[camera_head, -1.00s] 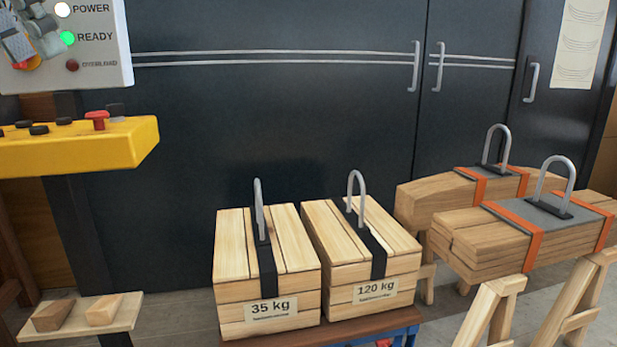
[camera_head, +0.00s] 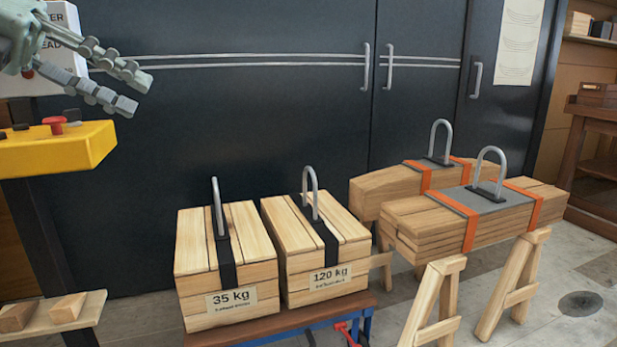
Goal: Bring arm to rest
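My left gripper (camera_head: 143,92) is at the upper left, in front of the white control panel and the dark cabinet. Its two grey segmented fingers are spread apart with nothing between them. It hangs in the air above the yellow control box (camera_head: 60,149), which has a red button on top. My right gripper is not in view.
Wooden weights marked 35 kg (camera_head: 228,303) and 120 kg (camera_head: 330,278) stand on a low bench (camera_head: 262,334). Strapped timber bundles (camera_head: 430,232) with metal loops rest on trestles (camera_head: 440,300) at right. The dark cabinet (camera_head: 250,120) closes off the back. Floor at lower right is clear.

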